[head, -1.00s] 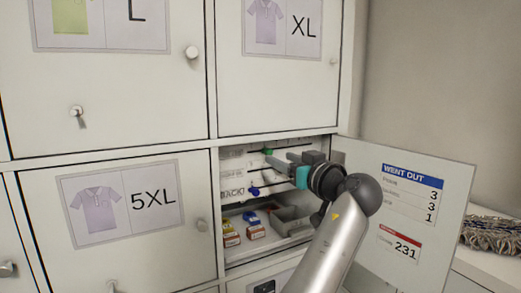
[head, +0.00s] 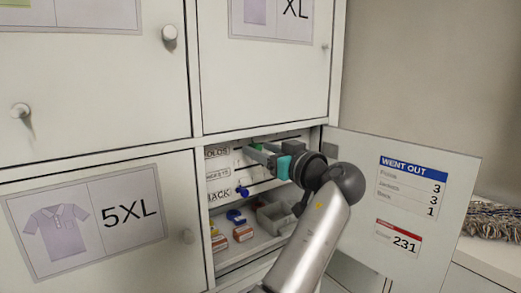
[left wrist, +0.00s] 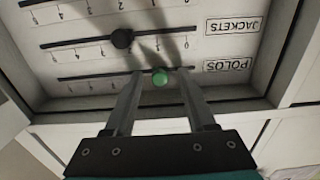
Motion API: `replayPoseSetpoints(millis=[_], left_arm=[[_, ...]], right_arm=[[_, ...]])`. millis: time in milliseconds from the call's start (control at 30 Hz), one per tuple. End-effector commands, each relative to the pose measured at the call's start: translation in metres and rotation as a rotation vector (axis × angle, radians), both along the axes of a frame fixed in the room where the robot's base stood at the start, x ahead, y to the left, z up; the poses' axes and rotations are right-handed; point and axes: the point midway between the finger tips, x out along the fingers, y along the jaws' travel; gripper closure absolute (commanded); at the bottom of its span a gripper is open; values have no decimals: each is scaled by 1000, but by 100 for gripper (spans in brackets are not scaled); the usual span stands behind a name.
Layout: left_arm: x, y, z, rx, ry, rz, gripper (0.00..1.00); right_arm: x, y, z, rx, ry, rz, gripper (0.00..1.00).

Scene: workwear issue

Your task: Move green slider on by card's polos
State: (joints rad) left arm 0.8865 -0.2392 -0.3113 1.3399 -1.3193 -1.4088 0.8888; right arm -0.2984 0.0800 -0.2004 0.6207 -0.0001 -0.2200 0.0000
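The green slider (left wrist: 160,78) is a round knob on the rail beside the POLOS label (left wrist: 228,65), not far from the rail's label end. My left gripper (left wrist: 160,74) is open, one finger on each side of the green knob, with gaps visible on both sides. In the head view the gripper (head: 259,152) reaches into the open locker and partly hides the green slider (head: 257,147). The WENT OUT card (head: 411,185) on the open door lists 3, 3 and 1; its top row seems to read polos, 3. My right gripper is not in view.
A dark slider (left wrist: 122,38) sits on the JACKETS rail. A blue slider (head: 242,191) is on a lower rail. Small boxes and a grey tray (head: 280,217) lie on the locker floor. The open door (head: 440,235) stands to the right of my arm.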

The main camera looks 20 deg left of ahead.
Motion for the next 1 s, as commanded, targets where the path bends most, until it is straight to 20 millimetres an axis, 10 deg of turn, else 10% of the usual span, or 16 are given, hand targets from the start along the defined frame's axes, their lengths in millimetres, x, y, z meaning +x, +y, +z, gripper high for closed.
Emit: replayPoseSetpoints(millis=[500, 1000], left_arm=[[0, 0, 0, 0, 0, 0, 100], [0, 0, 0, 1, -1, 0, 100]], right_arm=[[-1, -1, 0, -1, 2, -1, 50], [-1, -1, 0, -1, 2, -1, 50]])
